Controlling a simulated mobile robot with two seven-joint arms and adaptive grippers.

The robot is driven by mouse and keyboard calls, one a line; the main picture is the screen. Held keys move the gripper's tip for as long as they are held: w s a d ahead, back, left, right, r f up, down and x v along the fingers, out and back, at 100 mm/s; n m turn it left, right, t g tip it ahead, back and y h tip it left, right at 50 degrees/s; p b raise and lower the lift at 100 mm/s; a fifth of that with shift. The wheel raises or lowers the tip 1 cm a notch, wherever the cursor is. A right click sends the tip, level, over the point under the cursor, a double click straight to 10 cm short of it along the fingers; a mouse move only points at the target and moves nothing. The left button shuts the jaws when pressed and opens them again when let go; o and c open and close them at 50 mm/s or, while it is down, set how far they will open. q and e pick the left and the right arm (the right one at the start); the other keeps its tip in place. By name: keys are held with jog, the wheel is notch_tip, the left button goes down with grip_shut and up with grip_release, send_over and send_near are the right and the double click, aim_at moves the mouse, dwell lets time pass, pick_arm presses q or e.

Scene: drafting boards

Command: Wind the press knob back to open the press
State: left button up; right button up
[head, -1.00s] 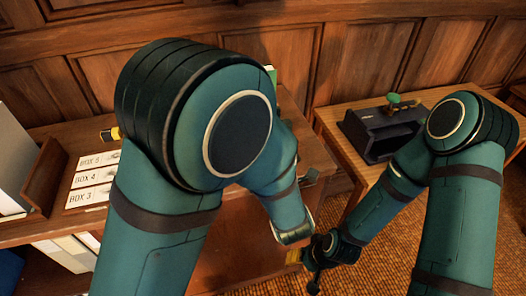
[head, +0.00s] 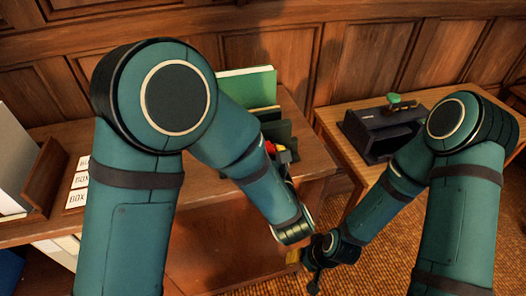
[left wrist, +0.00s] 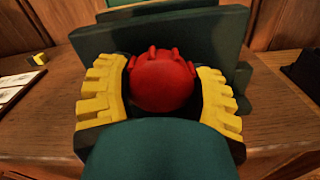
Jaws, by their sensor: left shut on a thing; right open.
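The press (left wrist: 215,30) is dark green, with upright plates, and stands on the wooden desk. Its red knob (left wrist: 163,85) faces the left wrist camera and has small lugs around its rim. My left gripper (left wrist: 162,98) is shut on the knob, one yellow finger on each side. In the head view the press (head: 283,131) is partly hidden by my left arm, and only a bit of red and yellow shows at my left gripper (head: 279,152). My right gripper (head: 303,268) is open and empty, low in front of the desk.
A green folder or book (head: 247,87) stands behind the press. White box labels (head: 78,180) lie to the left. A dark device with a green handle (head: 385,125) sits on the right table. The carpet between the two tables is clear.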

pick_arm(q)
jog(key=n, duration=0.4)
jog(key=shift+f, duration=0.25)
jog(key=n, duration=0.3)
jog(key=shift+s+f, duration=0.1)
jog(key=shift+n, duration=1.1)
jog(key=o, duration=1.3)
jog(key=shift+r, duration=0.25)
jog(key=shift+c, duration=0.2)
